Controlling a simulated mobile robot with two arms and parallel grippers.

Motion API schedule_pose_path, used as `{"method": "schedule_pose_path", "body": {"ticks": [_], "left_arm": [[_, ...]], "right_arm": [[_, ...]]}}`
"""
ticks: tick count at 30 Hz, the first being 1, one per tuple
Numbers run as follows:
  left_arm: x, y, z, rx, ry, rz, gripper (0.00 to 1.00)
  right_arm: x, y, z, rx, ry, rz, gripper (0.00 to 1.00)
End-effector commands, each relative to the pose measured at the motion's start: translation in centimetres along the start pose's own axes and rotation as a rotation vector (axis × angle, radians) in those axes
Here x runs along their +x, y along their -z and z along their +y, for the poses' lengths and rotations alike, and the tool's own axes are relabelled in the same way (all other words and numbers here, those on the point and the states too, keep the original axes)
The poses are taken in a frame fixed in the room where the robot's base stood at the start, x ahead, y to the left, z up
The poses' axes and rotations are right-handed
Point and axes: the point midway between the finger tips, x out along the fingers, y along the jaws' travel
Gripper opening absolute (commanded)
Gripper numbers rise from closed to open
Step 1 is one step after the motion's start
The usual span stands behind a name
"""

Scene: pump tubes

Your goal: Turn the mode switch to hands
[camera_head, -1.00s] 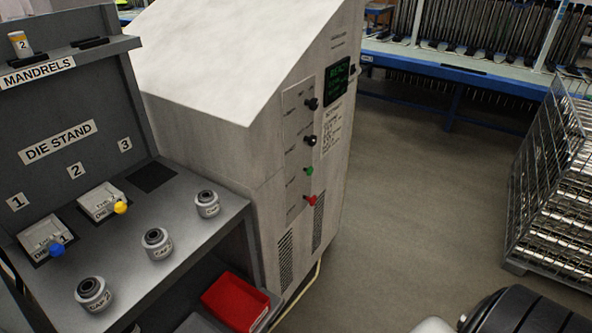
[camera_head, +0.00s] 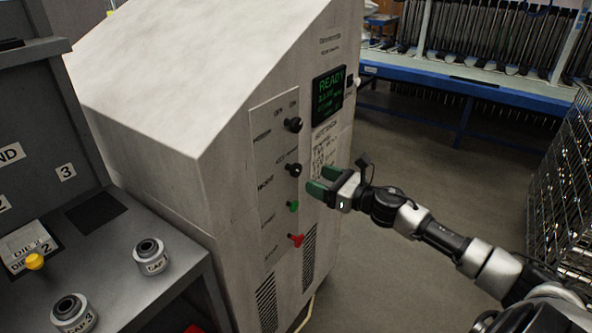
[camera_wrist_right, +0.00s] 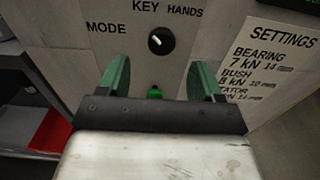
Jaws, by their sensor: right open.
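The mode switch (camera_head: 294,170) is a black knob on the pale machine's control panel, below another black knob (camera_head: 293,125). In the right wrist view the mode switch (camera_wrist_right: 161,41) sits between the labels KEY and HANDS, with MODE at the left; its white pointer mark slants to the upper left. My right gripper (camera_head: 318,180) has green fingers. It is open and empty, to the right of the switch in the head view. In the wrist view its fingers (camera_wrist_right: 158,78) stand apart, with the switch beyond and between them. My left gripper is not in view.
A green button (camera_head: 293,206) and a red knob (camera_head: 297,240) are below the switch. The screen (camera_head: 328,96) reads READY. The die stand with caps (camera_head: 151,256) is at the left. A wire cage (camera_head: 560,160) stands at the right.

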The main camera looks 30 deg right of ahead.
Motion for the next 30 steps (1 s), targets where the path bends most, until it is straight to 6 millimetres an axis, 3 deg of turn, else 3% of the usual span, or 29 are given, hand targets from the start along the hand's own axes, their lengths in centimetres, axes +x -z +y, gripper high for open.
{"method": "schedule_pose_path", "body": {"ticks": [15,29,30], "left_arm": [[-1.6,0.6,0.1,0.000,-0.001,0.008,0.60],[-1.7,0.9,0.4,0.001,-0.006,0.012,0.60],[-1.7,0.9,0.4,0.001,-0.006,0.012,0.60]], "right_arm": [[6.8,-0.1,-0.1,0.005,0.004,-0.001,0.66],[7.7,0.1,-0.1,0.004,0.003,0.001,0.66],[7.7,0.1,-0.1,0.004,0.003,0.001,0.59]]}}
